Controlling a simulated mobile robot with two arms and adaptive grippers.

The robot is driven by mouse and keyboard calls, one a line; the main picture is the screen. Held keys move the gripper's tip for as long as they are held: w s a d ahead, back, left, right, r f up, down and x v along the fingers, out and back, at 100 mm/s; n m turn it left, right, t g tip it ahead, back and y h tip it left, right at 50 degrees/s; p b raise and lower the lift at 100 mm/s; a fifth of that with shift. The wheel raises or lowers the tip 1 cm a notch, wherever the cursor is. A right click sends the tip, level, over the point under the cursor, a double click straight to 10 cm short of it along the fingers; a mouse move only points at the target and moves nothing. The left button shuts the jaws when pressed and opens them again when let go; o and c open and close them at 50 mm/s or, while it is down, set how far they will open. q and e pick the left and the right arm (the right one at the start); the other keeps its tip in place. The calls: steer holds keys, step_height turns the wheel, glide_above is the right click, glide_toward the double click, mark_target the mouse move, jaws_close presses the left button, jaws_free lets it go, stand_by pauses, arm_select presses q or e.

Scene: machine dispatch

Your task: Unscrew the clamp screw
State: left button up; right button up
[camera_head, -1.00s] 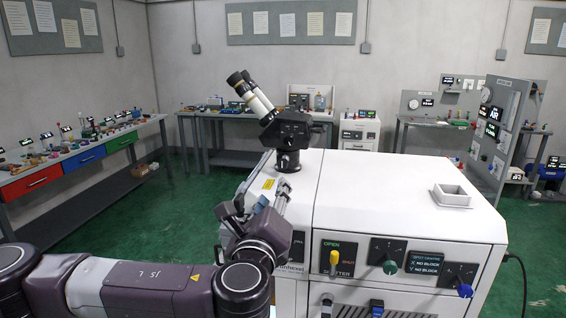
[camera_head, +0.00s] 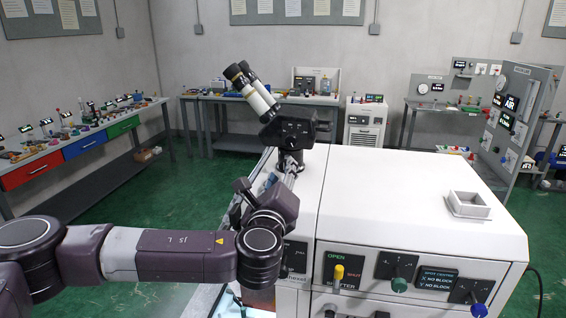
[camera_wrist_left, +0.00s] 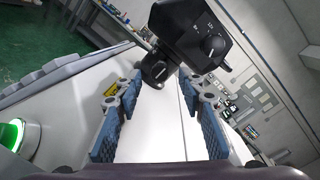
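A black microscope head with a white binocular tube (camera_head: 258,98) stands on the white machine housing (camera_head: 400,180). In the left wrist view the black microscope head (camera_wrist_left: 195,35) shows close up. A small round dark knob (camera_wrist_left: 155,71) sits low on it, probably the clamp screw. My left gripper (camera_head: 288,178) reaches toward the microscope's base from the front. In the wrist view its two blue-padded fingers (camera_wrist_left: 159,88) are open and apart, with the knob beyond and roughly between their tips. Nothing is held. Whether a fingertip touches the knob, I cannot tell. My right gripper is not in view.
A raised square frame (camera_head: 468,205) sits on the housing's right side. The front panel has a yellow shutter lever (camera_head: 338,273) and a green knob (camera_head: 399,284). A lit green button (camera_wrist_left: 10,134) shows at the wrist view's left. Benches line the walls.

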arm_select(q)
steer(key=shift+w+d+p, duration=0.15)
steer(key=shift+w+p, duration=0.15)
steer(key=shift+w, duration=1)
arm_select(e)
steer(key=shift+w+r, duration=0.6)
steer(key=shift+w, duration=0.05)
arm_select(q)
steer(key=shift+c, duration=0.3)
